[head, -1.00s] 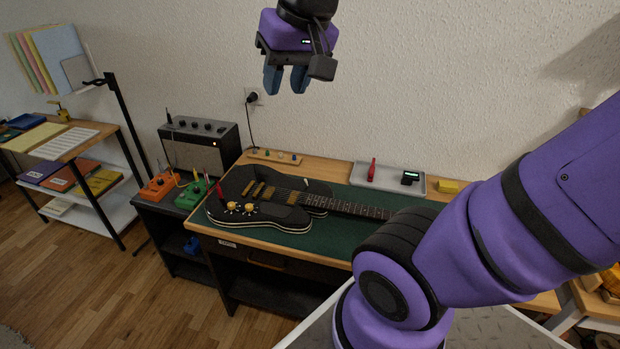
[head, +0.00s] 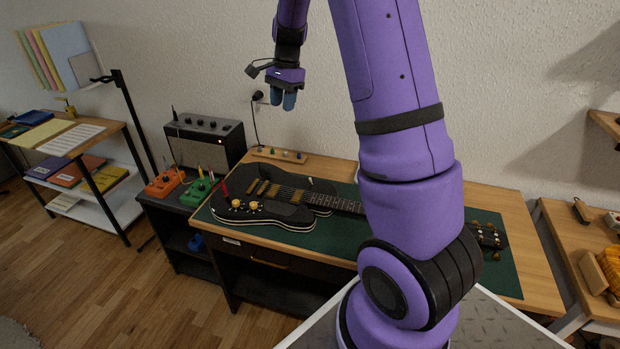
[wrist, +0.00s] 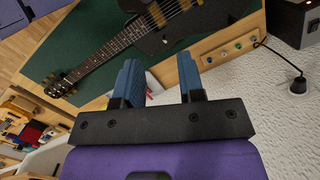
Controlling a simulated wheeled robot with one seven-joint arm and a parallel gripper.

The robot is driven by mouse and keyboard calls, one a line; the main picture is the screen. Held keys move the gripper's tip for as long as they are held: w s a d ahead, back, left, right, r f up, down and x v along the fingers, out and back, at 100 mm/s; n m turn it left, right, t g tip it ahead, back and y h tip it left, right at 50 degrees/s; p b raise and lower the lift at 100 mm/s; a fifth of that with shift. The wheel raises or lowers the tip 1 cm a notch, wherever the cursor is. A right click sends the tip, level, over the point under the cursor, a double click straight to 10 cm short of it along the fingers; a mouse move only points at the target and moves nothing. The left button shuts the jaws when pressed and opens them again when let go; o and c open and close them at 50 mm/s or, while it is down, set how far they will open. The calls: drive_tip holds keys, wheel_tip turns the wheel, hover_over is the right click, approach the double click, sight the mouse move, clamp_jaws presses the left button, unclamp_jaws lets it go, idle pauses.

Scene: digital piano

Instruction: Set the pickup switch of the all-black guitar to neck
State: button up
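The all-black guitar (head: 270,203) lies flat on the green mat of the workbench, with gold knobs and gold pickups on its body. Its neck runs right and passes behind my arm; the headstock shows beyond it. A small pale switch tip seems to stand on the body's right horn, but its setting is too small to tell. My gripper (head: 283,103) hangs in the air near the wall, above and behind the guitar. In the wrist view my gripper (wrist: 160,82) has its two blue fingers apart with nothing between them. Part of the guitar (wrist: 195,20) shows beyond the fingers.
A wooden strip with coloured knobs (head: 279,155) lies at the bench's back edge. A black amplifier (head: 205,143) stands left, with orange (head: 164,183) and green (head: 197,192) pedals before it. A plug and cable (head: 257,97) are on the wall near my gripper.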

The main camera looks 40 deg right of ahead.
drive_tip(key=w+d+f+m+g, duration=0.1)
drive_tip(key=w+d+f+m, duration=0.1)
drive_tip(key=d+f, duration=0.3)
drive_tip(key=w+d+f+m, duration=0.2)
drive_tip(key=d+f, duration=0.1)
drive_tip(key=f, duration=0.4)
drive_tip(key=m+g, duration=0.2)
drive_tip(key=m, duration=0.1)
approach(311, 181)
drive_tip(key=shift+h, duration=0.3)
drive_tip(key=x, duration=0.8)
drive_tip(key=shift+w+a+f, duration=0.2)
drive_tip(key=shift+a+f, duration=0.05)
clamp_jaws()
